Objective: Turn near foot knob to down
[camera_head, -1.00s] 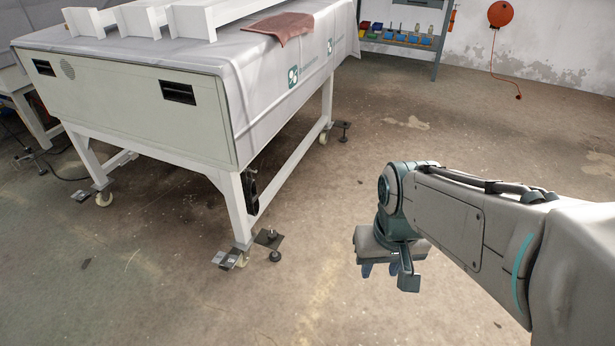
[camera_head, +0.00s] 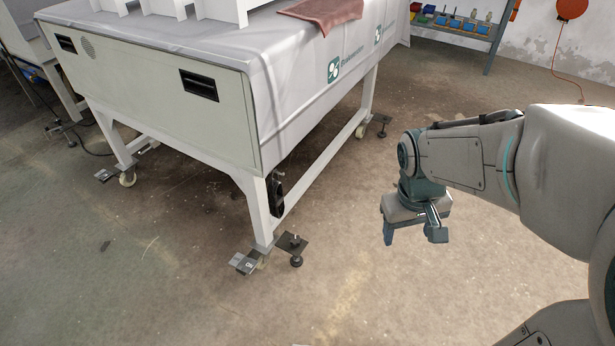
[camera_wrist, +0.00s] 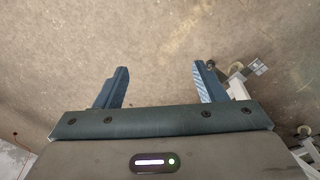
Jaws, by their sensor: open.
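The near foot (camera_head: 291,243) is a dark plate with a small knob on top and a round black pad below, beside the bottom of the machine's near leg. A grey tab with a pale mark (camera_head: 243,263) sticks out at the leg's other side. My gripper (camera_head: 405,226) hangs to the right of the foot, above the floor, pointing down, open and empty. In the wrist view its two blue fingers (camera_wrist: 161,72) are wide apart over bare floor. The dark foot (camera_wrist: 211,65) shows just beyond the right fingertip, and the pale-marked tab (camera_wrist: 257,66) lies farther right.
The white machine (camera_head: 165,110) stands at left, with a draped cover and a reddish cloth (camera_head: 322,10). Its caster (camera_head: 361,131) and far foot (camera_head: 380,118) are behind. A shelf with bins (camera_head: 450,25) stands at the back. The floor around my gripper is clear.

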